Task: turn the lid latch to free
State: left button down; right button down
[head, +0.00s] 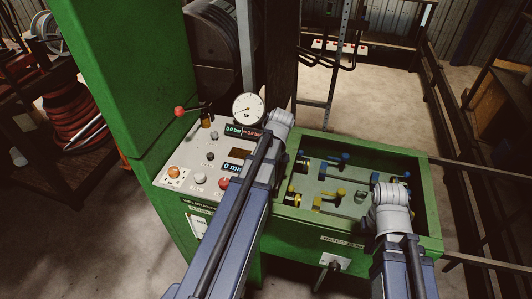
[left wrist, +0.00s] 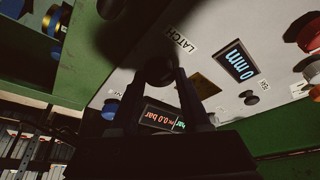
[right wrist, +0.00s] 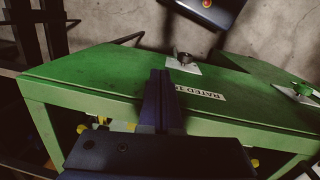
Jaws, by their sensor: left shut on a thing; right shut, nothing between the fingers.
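The latch knob (left wrist: 159,72) is a round black knob on the light grey panel, beside a white LATCH label (left wrist: 180,40) in the left wrist view. My left gripper (left wrist: 160,82) is shut on this knob, a finger on each side of it. Which way the knob is turned cannot be told. In the head view my left arm covers the knob and the left fingers. My right gripper (right wrist: 163,75) is shut and empty in front of a green panel (right wrist: 110,80). In the head view its wrist (head: 390,205) is over the right of the green tray, its fingers mostly hidden.
The control panel (head: 185,160) carries a round gauge (head: 248,107), a red-balled lever (head: 180,111), displays and buttons. The green tray (head: 430,180) holds blue and yellow fittings. A green column (head: 110,70) stands at the left. Open floor (head: 390,100) lies behind.

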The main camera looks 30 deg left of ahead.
dwell(0.4)
pick_arm(q)
jog(key=shift+c, duration=1.9)
grip_release()
jog(key=p+v, duration=0.7)
jog(key=shift+r, duration=0.4)
jog(key=shift+s+d, duration=0.1)
